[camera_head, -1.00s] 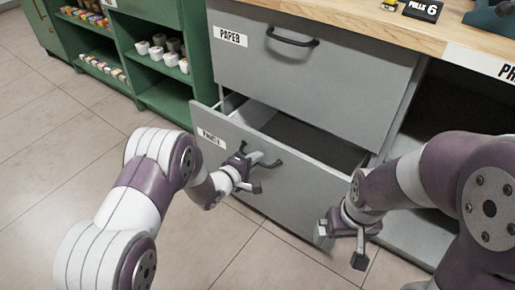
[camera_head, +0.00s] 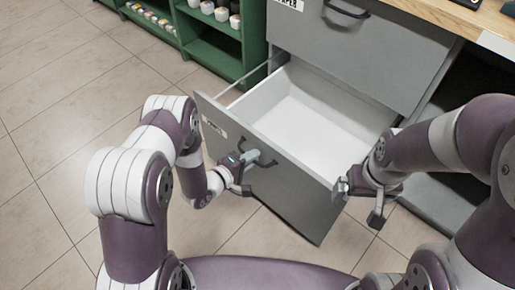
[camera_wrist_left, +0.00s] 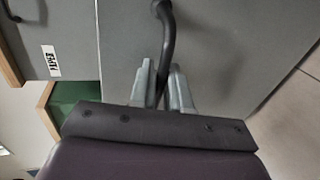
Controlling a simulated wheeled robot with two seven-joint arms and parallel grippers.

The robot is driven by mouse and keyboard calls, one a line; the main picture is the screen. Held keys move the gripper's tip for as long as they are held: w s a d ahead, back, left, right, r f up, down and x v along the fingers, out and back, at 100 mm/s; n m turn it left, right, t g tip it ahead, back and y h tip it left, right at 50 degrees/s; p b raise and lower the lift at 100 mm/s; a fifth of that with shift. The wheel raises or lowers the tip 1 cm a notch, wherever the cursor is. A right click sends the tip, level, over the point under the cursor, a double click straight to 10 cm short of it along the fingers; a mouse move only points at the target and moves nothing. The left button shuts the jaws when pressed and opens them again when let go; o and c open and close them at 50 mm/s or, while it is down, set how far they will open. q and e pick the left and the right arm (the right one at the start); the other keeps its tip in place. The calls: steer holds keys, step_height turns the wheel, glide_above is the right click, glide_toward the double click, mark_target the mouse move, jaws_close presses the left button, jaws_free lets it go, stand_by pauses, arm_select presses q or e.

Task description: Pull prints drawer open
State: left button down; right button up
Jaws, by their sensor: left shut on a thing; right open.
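The prints drawer (camera_head: 288,187) is pulled well out of the grey cabinet, and its white inside (camera_head: 310,118) looks empty. A small label on the drawer's front is partly readable. My left gripper (camera_head: 250,160) is shut on the dark drawer handle (camera_head: 266,163). In the left wrist view the two fingers (camera_wrist_left: 163,88) close around the black handle (camera_wrist_left: 167,40). My right gripper (camera_head: 358,202) is open and empty, close to the drawer's right front corner; I cannot tell whether it touches.
The closed paper drawer (camera_head: 350,50) with its own handle (camera_head: 347,10) is above. A dark open bay (camera_head: 462,140) lies right of the drawer. A green shelf (camera_head: 212,45) with cups stands behind left. The tiled floor (camera_head: 70,110) at left is clear.

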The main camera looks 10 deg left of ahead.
arm_select(q)
steer(key=shift+s, duration=0.15)
steer(key=c, duration=1.3)
jaws_free()
steer(key=shift+c, duration=0.2)
steer(key=shift+a, duration=0.1)
steer(key=p+v, duration=0.4)
steer(key=v, duration=0.8)
steer(key=shift+s+p, duration=0.3)
steer(key=shift+p, duration=0.05)
steer(key=shift+a, duration=0.1)
